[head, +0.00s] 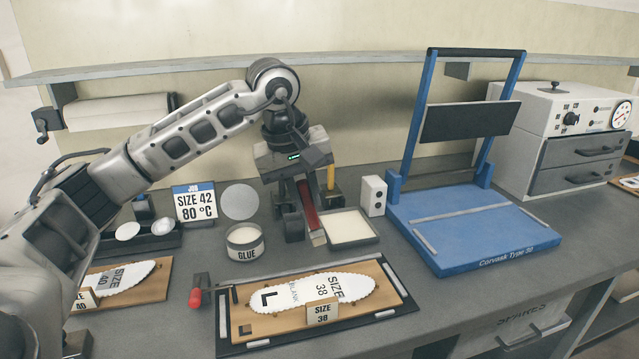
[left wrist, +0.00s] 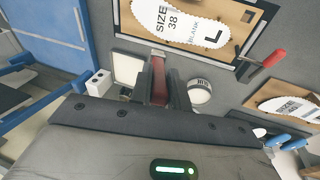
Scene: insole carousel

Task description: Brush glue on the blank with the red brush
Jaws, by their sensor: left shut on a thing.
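My left gripper (head: 306,208) is shut on the red brush (head: 307,196), which points down with its pale bristle end (head: 318,238) at the front edge of a shallow square tray. The brush also shows between the fingers in the left wrist view (left wrist: 158,82). The glue pot (head: 246,254) stands open to the left of the brush. The white blank (head: 345,288), marked SIZE 38 and L, lies on a brown board in a dark frame in front of the gripper; it also shows in the left wrist view (left wrist: 182,18). My right gripper is not in view.
The pale square tray (head: 350,228) and a white box (head: 373,195) stand right of the brush. A blue press (head: 470,235) is farther right. A red-tipped lever (head: 195,298) is beside the frame. A SIZE 40 blank (head: 122,281) lies left. A job sign (head: 195,203) stands behind.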

